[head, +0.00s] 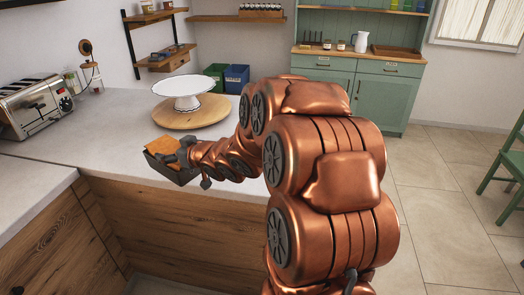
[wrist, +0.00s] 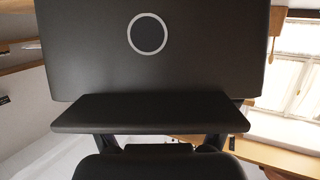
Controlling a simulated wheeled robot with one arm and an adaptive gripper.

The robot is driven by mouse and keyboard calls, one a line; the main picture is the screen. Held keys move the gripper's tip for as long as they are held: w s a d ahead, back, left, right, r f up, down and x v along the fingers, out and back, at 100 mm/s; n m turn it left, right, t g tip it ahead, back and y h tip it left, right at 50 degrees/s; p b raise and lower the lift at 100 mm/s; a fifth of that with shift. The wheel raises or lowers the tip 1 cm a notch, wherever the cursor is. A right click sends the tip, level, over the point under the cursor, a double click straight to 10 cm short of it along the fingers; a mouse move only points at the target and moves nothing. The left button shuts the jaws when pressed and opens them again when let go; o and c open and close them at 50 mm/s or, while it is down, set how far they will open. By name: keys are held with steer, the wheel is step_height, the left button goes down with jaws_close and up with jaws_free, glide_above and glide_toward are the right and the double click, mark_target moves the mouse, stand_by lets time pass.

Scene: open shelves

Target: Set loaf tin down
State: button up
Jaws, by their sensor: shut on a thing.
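The loaf tin (head: 176,176) is dark and boxy, with an orange-brown top or filling, and sits at the front edge of the pale counter in the head view. My gripper (head: 187,154) is shut on its right side. In the wrist view the tin (wrist: 85,60) fills the upper middle as a dark flat face with a pale ring and a protruding rim. My gripper's fingers (wrist: 160,146) reach up to that rim. I cannot tell whether the tin touches the counter or hangs just above it.
The counter (head: 105,135) has free room left of and behind the tin. A round wooden board (head: 190,117) with a white cake stand (head: 184,88) stands behind it. A toaster (head: 35,103) is at the far left. Green and blue bins (head: 236,77) stand at the back.

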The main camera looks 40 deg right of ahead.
steer(key=s+d+f+m+h+p, duration=0.1)
steer(key=s+d+m+h, duration=0.15)
steer(key=s+d, duration=0.75)
steer(key=s+d+f+m+h, duration=0.1)
steer(key=s+d+m+h, duration=0.15)
steer(key=s+d, duration=0.7)
steer(key=shift+n, duration=0.3)
steer(key=shift+w+d+f+p, duration=0.75)
steer(key=shift+w+d+p, duration=0.2)
steer(key=shift+w+d, duration=1.5)
steer(key=shift+w+d+f+p, duration=0.8)
steer(key=shift+w+d+p, duration=0.1)
steer(key=shift+w+d, duration=1.55)
steer(key=shift+w+d+f+p, duration=0.75)
steer(key=shift+w+d+p, duration=0.2)
steer(key=shift+w+d, duration=1.5)
steer(key=shift+w+a+f, duration=0.1)
steer(key=shift+w+a, duration=0.05)
steer(key=shift+a, duration=0.05)
steer(key=o, duration=1.6)
steer(key=shift+f, duration=0.1)
